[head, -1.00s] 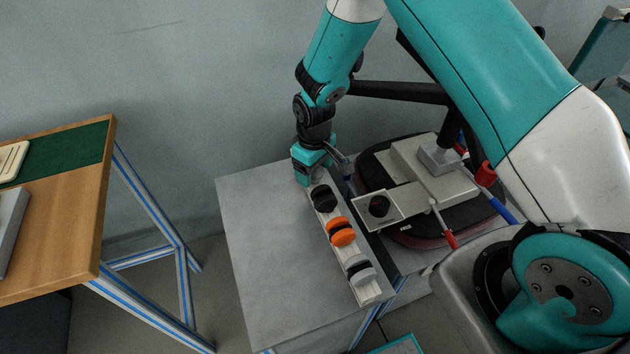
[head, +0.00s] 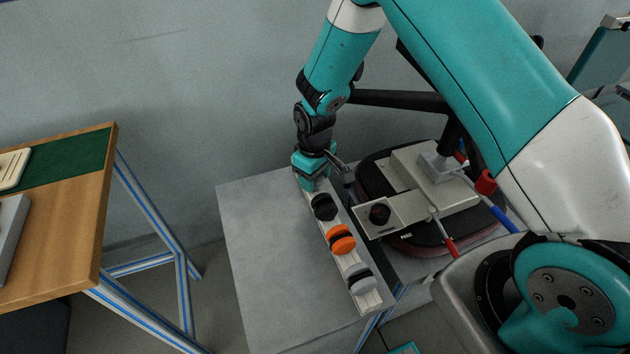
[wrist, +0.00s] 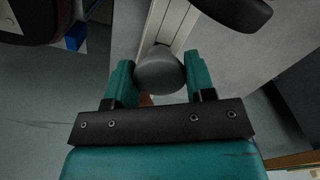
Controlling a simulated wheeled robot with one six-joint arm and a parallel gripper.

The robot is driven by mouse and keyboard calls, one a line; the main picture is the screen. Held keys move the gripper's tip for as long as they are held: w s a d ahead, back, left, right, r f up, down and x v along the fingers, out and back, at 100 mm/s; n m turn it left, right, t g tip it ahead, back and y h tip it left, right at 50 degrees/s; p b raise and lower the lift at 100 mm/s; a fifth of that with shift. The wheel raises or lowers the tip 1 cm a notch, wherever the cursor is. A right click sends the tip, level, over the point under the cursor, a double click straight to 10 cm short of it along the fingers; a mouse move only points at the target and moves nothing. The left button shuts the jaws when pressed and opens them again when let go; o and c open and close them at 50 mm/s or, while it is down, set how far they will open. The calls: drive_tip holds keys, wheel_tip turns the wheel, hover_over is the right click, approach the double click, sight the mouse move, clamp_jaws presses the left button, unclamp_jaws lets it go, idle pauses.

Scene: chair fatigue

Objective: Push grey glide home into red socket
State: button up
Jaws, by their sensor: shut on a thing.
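My gripper (wrist: 161,84) is shut on a rounded grey glide (wrist: 160,72), with a teal finger on either side of it. In the head view my gripper (head: 310,184) points down at the far end of a pale rail (head: 331,217); the glide in it is hidden there. In the wrist view the rail (wrist: 167,22) runs away behind the grey glide. A small orange-brown patch (wrist: 146,100) shows just below the glide, and I cannot tell whether it is the red socket. How far the glide is seated cannot be seen.
A black piece (head: 323,207), an orange piece (head: 341,240) and another grey piece (head: 361,279) sit along the rail on the grey table (head: 260,250). An upturned chair seat (head: 415,243) with a metal fixture (head: 395,214) stands close on the right. The table's left side is clear.

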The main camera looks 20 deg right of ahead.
drive_tip(key=shift+r+p, duration=0.9)
drive_tip(key=shift+r, duration=0.5)
drive_tip(key=shift+r+p, duration=1.45)
drive_tip(key=shift+r, duration=0.55)
